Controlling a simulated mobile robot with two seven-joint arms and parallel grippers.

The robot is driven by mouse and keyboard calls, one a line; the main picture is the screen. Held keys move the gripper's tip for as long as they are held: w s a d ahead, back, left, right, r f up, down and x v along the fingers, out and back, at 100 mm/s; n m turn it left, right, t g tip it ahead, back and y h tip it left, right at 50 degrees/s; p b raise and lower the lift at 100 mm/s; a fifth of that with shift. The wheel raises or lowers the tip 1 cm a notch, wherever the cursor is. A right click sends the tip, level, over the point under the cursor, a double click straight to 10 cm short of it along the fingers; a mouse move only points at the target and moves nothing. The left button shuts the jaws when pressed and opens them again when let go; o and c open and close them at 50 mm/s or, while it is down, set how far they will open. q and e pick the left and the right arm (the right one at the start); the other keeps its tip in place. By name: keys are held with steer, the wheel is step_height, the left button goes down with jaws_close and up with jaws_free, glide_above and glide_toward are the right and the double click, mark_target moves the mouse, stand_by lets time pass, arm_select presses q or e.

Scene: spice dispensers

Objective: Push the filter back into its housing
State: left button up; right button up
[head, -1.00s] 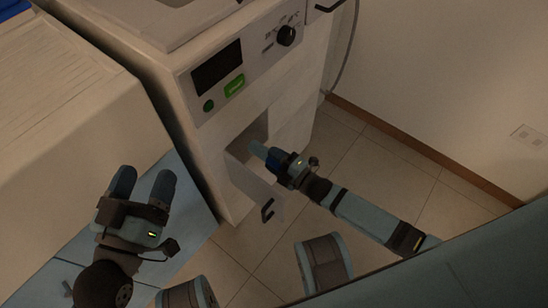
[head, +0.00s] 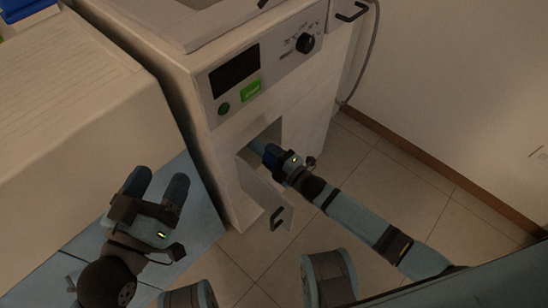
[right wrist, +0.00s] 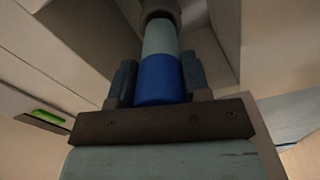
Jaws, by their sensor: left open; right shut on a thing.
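The filter (right wrist: 157,75) is a cylinder with a blue near end and a pale grey-blue far part. In the right wrist view it lies between the two fingers of my right gripper (right wrist: 157,82), which is shut on it. Its far end meets a dark round housing (right wrist: 158,8); how deep it sits cannot be told. In the head view my right gripper (head: 270,156) reaches into the square opening (head: 271,133) low on the white machine (head: 205,130), and the filter is mostly hidden there. My left gripper (head: 155,187) is open and empty at the left, away from the machine.
A hinged flap (head: 262,200) with a black handle (head: 277,217) hangs open below the opening, close to my right gripper. The control panel (head: 255,72) is above. A beige cabinet (head: 70,95) stands to the left. Tiled floor (head: 365,175) is clear to the right.

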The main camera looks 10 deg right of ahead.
mark_target(253, 143)
steer(key=shift+w+a, duration=0.1)
steer(key=shift+w, duration=0.1)
steer(key=shift+b+x, duration=1.3)
steer(key=shift+x, duration=2.25)
steer(key=shift+r, duration=0.1)
steer(key=o, duration=1.1)
